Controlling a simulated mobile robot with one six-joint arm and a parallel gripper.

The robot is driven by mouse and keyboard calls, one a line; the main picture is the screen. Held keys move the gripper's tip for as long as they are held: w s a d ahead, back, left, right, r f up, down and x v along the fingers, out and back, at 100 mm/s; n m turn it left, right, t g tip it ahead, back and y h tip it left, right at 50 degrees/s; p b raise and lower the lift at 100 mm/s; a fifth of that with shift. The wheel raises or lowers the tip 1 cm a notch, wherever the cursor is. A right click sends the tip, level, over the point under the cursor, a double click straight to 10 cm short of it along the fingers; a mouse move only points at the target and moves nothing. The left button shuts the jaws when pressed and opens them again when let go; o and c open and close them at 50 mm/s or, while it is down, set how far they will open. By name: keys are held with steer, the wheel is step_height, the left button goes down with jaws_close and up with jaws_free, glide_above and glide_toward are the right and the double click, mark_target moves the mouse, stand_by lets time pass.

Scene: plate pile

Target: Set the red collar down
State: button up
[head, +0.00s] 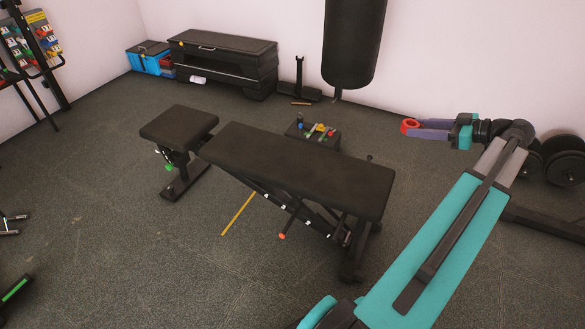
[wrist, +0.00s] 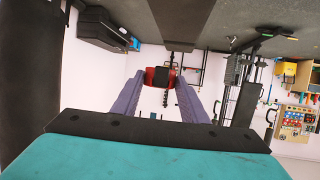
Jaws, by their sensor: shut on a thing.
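The red collar (head: 406,125) is a small ring at the tips of my gripper (head: 416,128), at the right of the head view. My gripper is shut on it and holds it in the air, left of the wrist. In the wrist view the collar (wrist: 151,76) sits between the tips of the two purple fingers (wrist: 160,79). It looks red with a dark middle there. I cannot tell from these views what lies directly under it.
A black weight bench (head: 300,170) fills the middle. Behind it is a low dark box (head: 325,141) with coloured items on top. A black punching bag (head: 353,45) hangs at the back. Dark weight plates (head: 566,165) stand far right. Open floor (head: 110,215) lies left of the bench.

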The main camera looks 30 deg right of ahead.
step_height(320, 180, down, 22)
steer(key=s+a+n+g+y+b, duration=0.1)
steer(key=n+y+b, duration=0.1)
steer(key=b, duration=0.8)
steer(key=shift+a, duration=0.4)
steer(key=b, duration=0.4)
glide_above(356, 180)
steer(key=s, duration=0.1)
steer(key=shift+s+d+f, duration=0.15)
steer(key=shift+d+f, duration=0.2)
steer(key=shift+f, duration=0.35)
steer(key=shift+w+a+f+b, duration=0.15)
steer(key=shift+w+a+b, duration=0.1)
steer(key=shift+w+b, duration=0.25)
steer(key=shift+w+f+b, duration=0.15)
steer(key=shift+f+b, duration=0.7)
steer(key=shift+f, duration=0.85)
steer(key=shift+f+b, duration=0.3)
steer(key=shift+f, duration=0.1)
